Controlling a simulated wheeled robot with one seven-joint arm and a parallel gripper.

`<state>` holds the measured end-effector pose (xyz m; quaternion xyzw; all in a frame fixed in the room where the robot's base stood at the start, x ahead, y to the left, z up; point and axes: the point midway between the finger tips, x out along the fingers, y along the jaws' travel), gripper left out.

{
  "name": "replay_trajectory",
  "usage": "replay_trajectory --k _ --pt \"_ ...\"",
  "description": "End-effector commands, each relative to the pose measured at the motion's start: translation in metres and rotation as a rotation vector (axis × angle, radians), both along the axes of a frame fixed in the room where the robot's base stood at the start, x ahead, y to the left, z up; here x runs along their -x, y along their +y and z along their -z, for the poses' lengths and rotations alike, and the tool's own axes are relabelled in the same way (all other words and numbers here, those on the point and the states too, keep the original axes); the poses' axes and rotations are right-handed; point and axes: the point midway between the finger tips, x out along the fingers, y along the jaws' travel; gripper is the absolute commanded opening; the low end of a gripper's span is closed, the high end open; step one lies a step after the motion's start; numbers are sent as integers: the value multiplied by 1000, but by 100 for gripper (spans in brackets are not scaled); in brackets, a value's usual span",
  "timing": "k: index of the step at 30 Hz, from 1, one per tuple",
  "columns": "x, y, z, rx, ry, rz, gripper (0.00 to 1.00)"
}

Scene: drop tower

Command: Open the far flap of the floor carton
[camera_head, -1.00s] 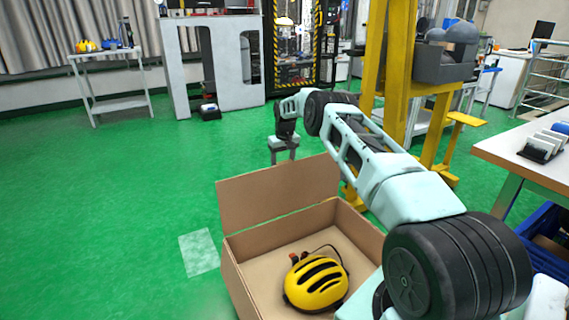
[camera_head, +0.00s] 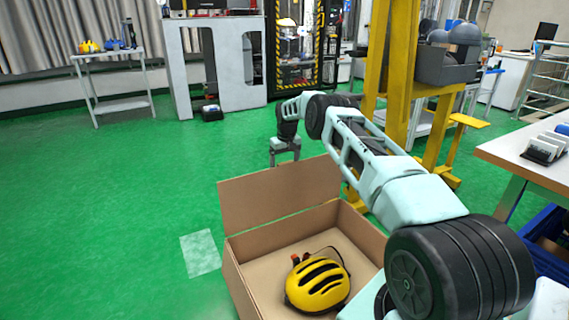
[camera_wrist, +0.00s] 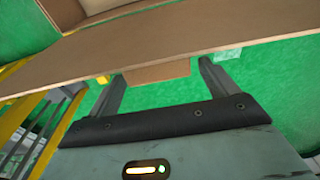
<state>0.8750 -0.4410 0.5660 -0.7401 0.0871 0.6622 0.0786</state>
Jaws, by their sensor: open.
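The brown floor carton (camera_head: 238,284) stands open at the bottom of the head view. Its far flap (camera_head: 280,195) stands up along the back edge. My gripper (camera_head: 285,162) is just beyond the flap's top edge, pointing down, its fingertips partly hidden by the flap. In the wrist view my gripper (camera_wrist: 161,69) is open. The flap (camera_wrist: 190,42) crosses that view just past the fingertips. A small brown piece (camera_wrist: 157,73) shows between the fingers; I cannot tell what part it is. I cannot tell whether the fingers touch the flap.
A yellow helmet (camera_head: 317,284) lies inside the carton. A yellow post frame (camera_head: 403,75) stands behind my arm. A table (camera_head: 515,152) and a blue crate (camera_head: 543,235) are on the right. The green floor left of the carton is clear except for a pale patch (camera_head: 200,253).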

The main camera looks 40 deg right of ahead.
Motion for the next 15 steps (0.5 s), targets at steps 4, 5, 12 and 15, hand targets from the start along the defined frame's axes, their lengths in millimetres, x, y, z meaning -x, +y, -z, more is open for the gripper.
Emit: replay_trajectory --k 4,5,12,15 --pt "2 0 -27 3 -2 0 85" --pt "3 0 -34 3 -3 0 85" --pt "9 2 -90 2 -3 0 85" --pt "11 2 -113 1 -2 0 85"
